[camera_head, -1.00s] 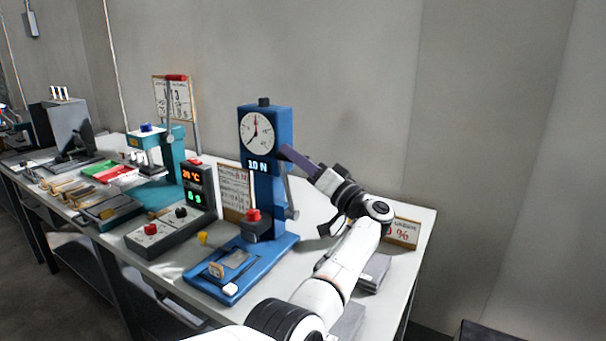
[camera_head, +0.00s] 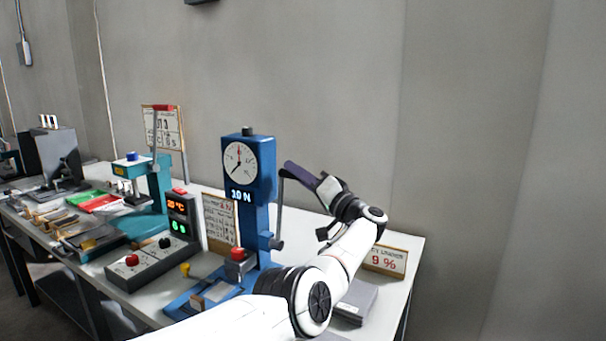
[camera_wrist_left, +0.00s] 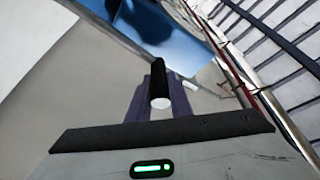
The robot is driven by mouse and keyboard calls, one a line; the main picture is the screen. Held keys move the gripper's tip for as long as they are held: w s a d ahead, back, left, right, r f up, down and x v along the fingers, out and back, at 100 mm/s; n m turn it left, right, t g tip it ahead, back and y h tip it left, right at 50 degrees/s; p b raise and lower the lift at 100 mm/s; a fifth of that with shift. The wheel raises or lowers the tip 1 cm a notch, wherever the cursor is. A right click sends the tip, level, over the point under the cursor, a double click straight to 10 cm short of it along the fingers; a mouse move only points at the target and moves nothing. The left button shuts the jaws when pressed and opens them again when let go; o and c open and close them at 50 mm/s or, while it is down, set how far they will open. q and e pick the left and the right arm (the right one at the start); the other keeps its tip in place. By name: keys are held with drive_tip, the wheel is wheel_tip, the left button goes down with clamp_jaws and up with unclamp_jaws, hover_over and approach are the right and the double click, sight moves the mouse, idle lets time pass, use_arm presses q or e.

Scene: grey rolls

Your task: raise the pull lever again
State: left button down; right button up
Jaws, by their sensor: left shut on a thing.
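The pull lever (camera_head: 279,212) is a thin grey rod on the right side of the blue force tester (camera_head: 247,212). It stands close to upright from its low pivot, with its top bent toward my gripper. My left gripper (camera_head: 289,168) reaches in from the right, its purple fingers at the lever's top end beside the dial. In the wrist view, the fingers are shut on the lever's dark handle (camera_wrist_left: 158,78), which has a pale round end. The tester's dial and 10 N display show. My left arm hides part of the tester's base. My right gripper is out of view.
A control box (camera_head: 151,262) with red and dark knobs stands left of the tester. A 9 % sign (camera_head: 385,260) and a grey block (camera_head: 356,302) lie right, near my arm. A teal press (camera_head: 150,180) stands farther left. The wall is close behind the table.

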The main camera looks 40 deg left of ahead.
use_arm(q)
drive_tip(key=shift+w+d+f, duration=0.1)
drive_tip(key=shift+f, duration=0.55)
drive_tip(key=c, duration=1.6)
unclamp_jaws()
drive_tip(key=shift+w, duration=0.1)
drive_tip(key=shift+r, duration=0.25)
drive_tip(key=v, duration=1)
drive_tip(key=shift+d+f+p, duration=0.1)
drive_tip(key=shift+d+p, duration=0.05)
drive_tip(key=shift+p, duration=0.15)
